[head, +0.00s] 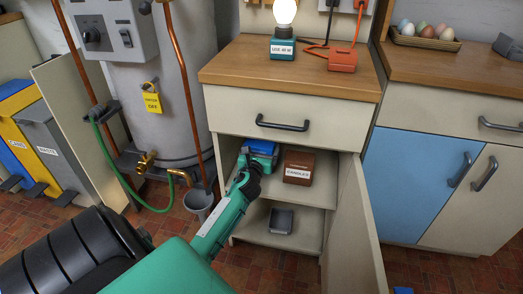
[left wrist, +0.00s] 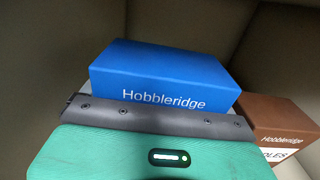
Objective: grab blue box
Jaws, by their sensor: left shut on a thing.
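The blue box (head: 262,147) is on the upper shelf inside the open cabinet, at the left side. In the left wrist view the blue box (left wrist: 165,77) shows the word "Hobbleridge" on its face. My left gripper (head: 250,165) reaches into the cabinet and is shut on the blue box. Its fingertips are mostly hidden by the wrist and the box. I cannot tell whether the box touches the shelf. My right gripper is not in view.
A brown "CANDLES" box (head: 299,167) stands just right of the blue box. A dark grey item (head: 281,220) is on the lower shelf. The cabinet door (head: 352,235) hangs open on the right. A drawer (head: 285,122) is above, and a grey bucket (head: 199,203) stands at left.

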